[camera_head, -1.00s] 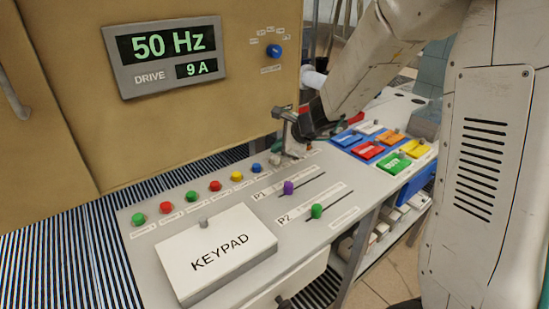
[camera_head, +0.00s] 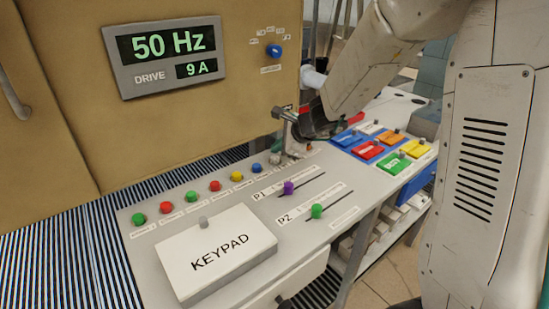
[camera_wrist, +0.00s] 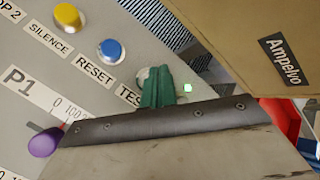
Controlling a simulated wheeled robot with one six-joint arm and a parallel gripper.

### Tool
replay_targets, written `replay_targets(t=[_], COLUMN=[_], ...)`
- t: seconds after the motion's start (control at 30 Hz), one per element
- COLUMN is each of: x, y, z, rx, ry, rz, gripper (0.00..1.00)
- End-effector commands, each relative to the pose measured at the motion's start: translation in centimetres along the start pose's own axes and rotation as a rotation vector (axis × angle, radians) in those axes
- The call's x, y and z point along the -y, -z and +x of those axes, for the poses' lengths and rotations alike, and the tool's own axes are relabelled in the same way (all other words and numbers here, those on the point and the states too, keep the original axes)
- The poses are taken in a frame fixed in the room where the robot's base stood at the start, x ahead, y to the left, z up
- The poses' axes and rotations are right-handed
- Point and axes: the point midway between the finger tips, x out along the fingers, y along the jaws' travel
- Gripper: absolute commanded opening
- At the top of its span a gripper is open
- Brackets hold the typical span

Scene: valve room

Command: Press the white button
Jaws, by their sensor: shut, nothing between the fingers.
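The white button, a pale round cap, is last in the row on the panel, beside the blue one, above the TEST label. It shows in the wrist view (camera_wrist: 143,74), partly hidden behind my fingers, and in the head view (camera_head: 274,159) at the far end of the row. My gripper (camera_wrist: 158,88) is shut and empty, with green fingertips together. The fingertips overlap the right side of the button in the wrist view. I cannot tell whether they touch it. In the head view, my gripper hangs at the button's right.
A blue button (camera_wrist: 110,49) and a yellow button (camera_wrist: 67,15) are close by. A purple P1 slider (camera_head: 287,188) and green P2 slider (camera_head: 316,211) stand nearer. The tan cabinet (camera_head: 225,120) rises behind. A keypad box (camera_head: 205,285) and coloured pads (camera_head: 390,138) flank the area.

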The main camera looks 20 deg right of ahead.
Motion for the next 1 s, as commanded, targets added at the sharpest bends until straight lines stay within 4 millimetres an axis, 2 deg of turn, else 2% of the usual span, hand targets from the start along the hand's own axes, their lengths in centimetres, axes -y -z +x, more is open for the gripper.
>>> replay_targets(t=[1.0], x=[-0.42], y=[0.43], z=[0.59], rx=[0.0], ry=[0.0], rz=[-0.001], gripper=[0.0])
